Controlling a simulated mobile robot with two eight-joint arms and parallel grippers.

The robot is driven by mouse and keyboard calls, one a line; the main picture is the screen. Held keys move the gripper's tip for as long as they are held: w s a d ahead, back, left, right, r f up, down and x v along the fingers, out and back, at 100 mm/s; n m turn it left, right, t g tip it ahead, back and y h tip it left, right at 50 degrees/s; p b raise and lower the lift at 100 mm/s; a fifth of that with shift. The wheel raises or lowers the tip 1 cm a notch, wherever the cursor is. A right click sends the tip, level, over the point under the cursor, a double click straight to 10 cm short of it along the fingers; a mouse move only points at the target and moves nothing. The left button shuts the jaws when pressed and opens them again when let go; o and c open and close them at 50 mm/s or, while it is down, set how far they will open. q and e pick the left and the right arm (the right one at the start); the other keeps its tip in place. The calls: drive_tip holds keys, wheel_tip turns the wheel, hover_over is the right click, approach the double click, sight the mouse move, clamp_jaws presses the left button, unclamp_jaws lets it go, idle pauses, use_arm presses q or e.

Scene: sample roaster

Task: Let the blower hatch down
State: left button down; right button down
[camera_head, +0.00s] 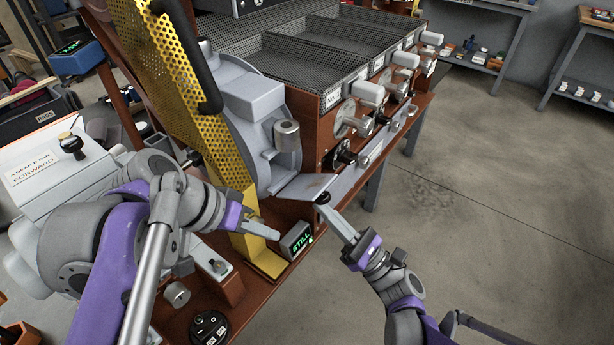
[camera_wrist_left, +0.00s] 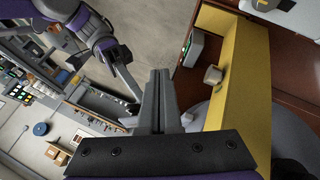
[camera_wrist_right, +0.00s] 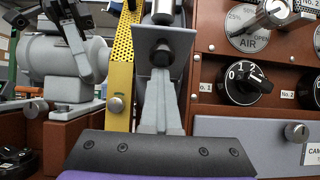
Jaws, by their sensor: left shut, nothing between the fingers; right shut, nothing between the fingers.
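A yellow perforated panel (camera_head: 165,75) with a long black handle (camera_head: 203,62) stands steeply raised beside the grey blower housing (camera_head: 245,110); I take it for the hatch. Its yellow side also shows in the left wrist view (camera_wrist_left: 245,90) and right wrist view (camera_wrist_right: 120,75). My left gripper (camera_head: 274,235) is shut and empty, low in front of the yellow part; its fingers show in the left wrist view (camera_wrist_left: 160,80). My right gripper (camera_head: 328,210) is shut and empty, its tips at a small dark knob (camera_head: 323,198) under the grey tray lip. Contact there is unclear.
A small box reading STILL (camera_head: 297,240) stands between the grippers. The roaster bench (camera_head: 305,135) with dark trays, valves and dials lies behind. A white control box (camera_head: 60,170) is at left. Open floor (camera_head: 480,200) lies right.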

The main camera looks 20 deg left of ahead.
use_arm(q)
drive_tip(key=t+h, duration=0.2)
approach(321, 182)
drive_tip(key=v, duration=0.4)
drive_tip(key=shift+m, duration=0.5)
drive_tip(key=x, duration=1)
